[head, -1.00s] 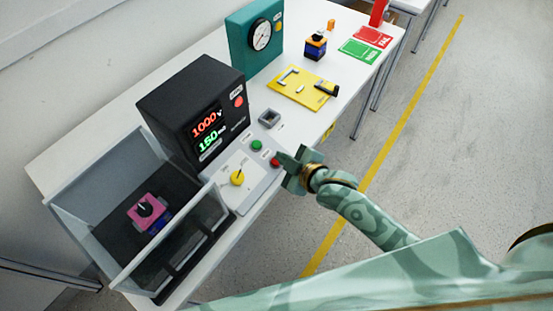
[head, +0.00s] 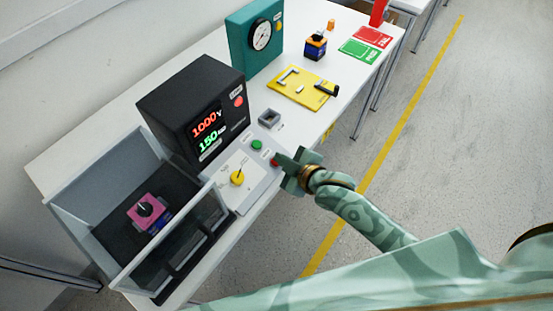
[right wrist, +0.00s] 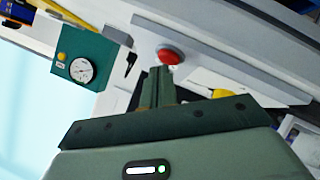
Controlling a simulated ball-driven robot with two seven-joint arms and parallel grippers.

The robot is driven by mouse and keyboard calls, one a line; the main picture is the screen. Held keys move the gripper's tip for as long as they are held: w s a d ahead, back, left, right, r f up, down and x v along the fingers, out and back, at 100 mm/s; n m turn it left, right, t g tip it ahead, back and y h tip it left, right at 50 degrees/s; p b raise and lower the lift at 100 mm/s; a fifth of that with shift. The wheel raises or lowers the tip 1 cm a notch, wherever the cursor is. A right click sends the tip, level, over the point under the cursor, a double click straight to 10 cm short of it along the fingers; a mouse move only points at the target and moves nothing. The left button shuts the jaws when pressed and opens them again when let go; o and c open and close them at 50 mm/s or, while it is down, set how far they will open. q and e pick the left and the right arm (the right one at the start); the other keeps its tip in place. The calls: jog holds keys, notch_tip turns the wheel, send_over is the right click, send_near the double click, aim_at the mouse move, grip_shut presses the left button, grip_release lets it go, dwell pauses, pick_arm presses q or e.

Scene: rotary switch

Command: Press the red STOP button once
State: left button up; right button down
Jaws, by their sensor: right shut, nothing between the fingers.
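The red STOP button (head: 274,162) sits on the front right of the light grey control panel (head: 248,187). In the right wrist view it is a round red cap (right wrist: 170,55) just beyond the fingertips. My right gripper (head: 279,160) is shut and empty, its tips right at the button and partly covering it in the head view. In the right wrist view the closed fingertips (right wrist: 160,70) lie at the lower edge of the cap; I cannot tell whether they touch it. My left gripper is not in view.
A green button (head: 257,145) and a yellow knob (head: 237,177) share the panel. A black tester (head: 180,95) reads 1000 and 150. A clear-walled box holds a pink switch (head: 146,209). A teal gauge (head: 262,36) and yellow fixture (head: 300,90) stand farther back.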

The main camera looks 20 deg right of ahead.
jog(key=shift+w+a+f, duration=0.1)
jog(key=shift+f, duration=0.3)
jog(key=shift+r, duration=0.1)
dwell(0.5)
jog(key=shift+s+d+r+p, duration=0.1)
jog(key=shift+s+r+p, duration=0.05)
jog(key=shift+r+p, duration=0.3)
jog(key=shift+s+d+r+p, duration=0.1)
jog(key=shift+r+p, duration=0.2)
jog(key=shift+p, duration=0.25)
jog(key=r+p, duration=0.1)
jog(key=p, duration=0.1)
jog(key=r+p, duration=0.1)
jog(key=r, duration=0.1)
jog(key=s+d+r+p, duration=0.1)
jog(key=p, duration=0.1)
jog(key=shift+s+r+p, duration=0.1)
jog(key=shift+r+p, duration=0.25)
dwell(0.4)
